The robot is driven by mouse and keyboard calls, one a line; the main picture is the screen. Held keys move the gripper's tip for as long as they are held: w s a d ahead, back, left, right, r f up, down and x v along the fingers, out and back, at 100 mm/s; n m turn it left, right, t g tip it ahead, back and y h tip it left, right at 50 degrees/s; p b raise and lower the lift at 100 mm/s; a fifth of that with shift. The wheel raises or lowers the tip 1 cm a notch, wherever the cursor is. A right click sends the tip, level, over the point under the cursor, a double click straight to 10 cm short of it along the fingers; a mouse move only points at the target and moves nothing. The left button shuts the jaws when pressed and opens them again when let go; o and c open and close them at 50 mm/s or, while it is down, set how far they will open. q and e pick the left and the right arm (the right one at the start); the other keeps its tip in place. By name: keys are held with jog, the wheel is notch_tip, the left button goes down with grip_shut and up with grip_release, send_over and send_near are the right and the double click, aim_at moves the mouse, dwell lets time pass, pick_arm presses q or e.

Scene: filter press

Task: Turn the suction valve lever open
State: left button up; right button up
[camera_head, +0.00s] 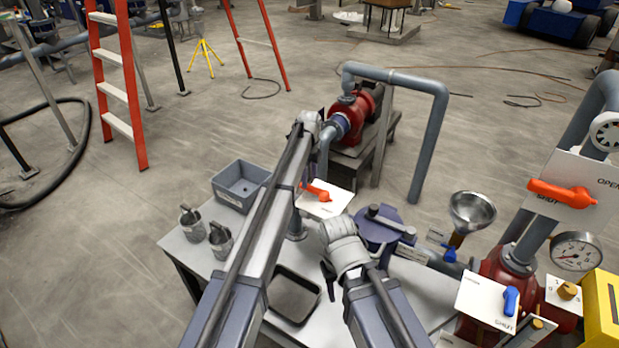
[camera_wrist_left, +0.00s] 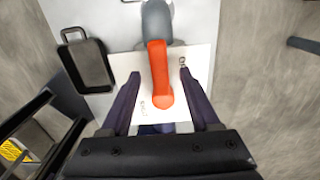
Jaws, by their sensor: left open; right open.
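The orange valve lever (camera_head: 318,192) sits on a white plate (camera_head: 325,208) at the table's far side. In the left wrist view, the orange lever (camera_wrist_left: 158,75) runs down from a grey rounded fitting (camera_wrist_left: 157,22), over the white plate (camera_wrist_left: 200,62). My left gripper (camera_head: 307,180) is partly hidden behind its arm. Its dark fingers stand open on either side of the lever in the wrist view (camera_wrist_left: 160,98), with gaps on both sides; no contact shows. My right gripper (camera_head: 330,281) is open and apart from the lever, low over the table; its fingers are partly hidden.
A grey bin (camera_head: 240,186) and two small metal pails (camera_head: 220,240) stand left. A dark tray (camera_head: 293,297) lies in front. A funnel (camera_head: 472,212), another orange lever (camera_head: 562,193) and a blue lever (camera_head: 510,300) are right. A red pump (camera_head: 352,112) stands beyond.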

aim_at(309, 187)
pick_arm(q)
notch_tip(309, 187, up, 5)
jog(key=p, duration=0.3)
jog(key=shift+p, duration=0.4)
jog(key=shift+f, duration=0.1)
jog(key=shift+s+a, duration=0.1)
jog(key=shift+s, duration=0.2)
jog(key=s+a+n, duration=0.4)
jog(key=s+n, duration=0.4)
jog(key=s, duration=0.4)
jog(key=s+a+n, duration=0.5)
jog(key=s+n, duration=0.3)
jog(key=s, duration=0.5)
jog(key=s+a+n, duration=0.4)
jog(key=s+n, duration=0.4)
jog(key=s, duration=0.4)
jog(key=s+d+m+y, duration=0.1)
jog(key=s+d+m, duration=0.2)
jog(key=d, duration=0.7)
jog(key=s, duration=0.2)
jog(key=shift+s+d+m, duration=0.3)
jog(key=shift+d+m, duration=0.1)
